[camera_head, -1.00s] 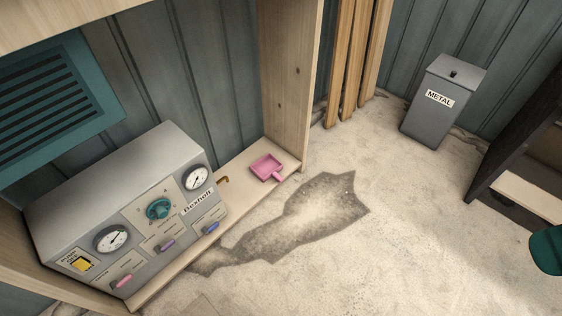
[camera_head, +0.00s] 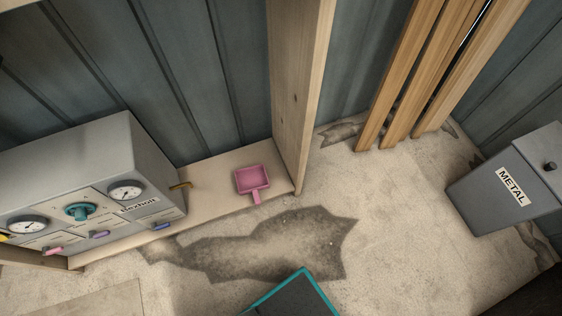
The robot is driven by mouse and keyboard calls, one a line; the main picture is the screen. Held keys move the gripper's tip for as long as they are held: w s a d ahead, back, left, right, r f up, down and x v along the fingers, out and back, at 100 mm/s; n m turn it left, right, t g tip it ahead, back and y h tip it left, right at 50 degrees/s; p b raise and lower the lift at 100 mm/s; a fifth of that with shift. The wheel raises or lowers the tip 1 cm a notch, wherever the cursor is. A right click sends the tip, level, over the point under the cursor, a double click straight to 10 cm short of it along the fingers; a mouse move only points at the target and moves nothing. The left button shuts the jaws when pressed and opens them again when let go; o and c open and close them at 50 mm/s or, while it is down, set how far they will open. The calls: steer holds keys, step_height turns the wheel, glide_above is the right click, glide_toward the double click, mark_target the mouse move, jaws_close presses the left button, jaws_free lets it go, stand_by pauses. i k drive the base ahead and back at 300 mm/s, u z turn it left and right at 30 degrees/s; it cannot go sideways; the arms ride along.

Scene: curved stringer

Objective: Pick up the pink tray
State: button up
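The pink tray (camera_head: 252,180) is a small square dish with a short handle pointing toward the front. It lies flat on the low wooden shelf (camera_head: 213,189), near the shelf's right end. Its handle reaches toward the shelf's front edge. Nothing covers the tray. My gripper is not in view.
A grey machine (camera_head: 90,180) with dials and coloured handles stands left of the tray. A wooden post (camera_head: 297,100) rises just right of it. Planks (camera_head: 425,75) lean behind, and a METAL bin (camera_head: 510,180) stands right. A dark, teal-edged object (camera_head: 295,298) shows at the bottom.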

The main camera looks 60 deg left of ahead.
mark_target(254, 179)
steer(key=i, duration=1.6)
steer(key=u, duration=4.2)
steer(key=i, duration=0.5)
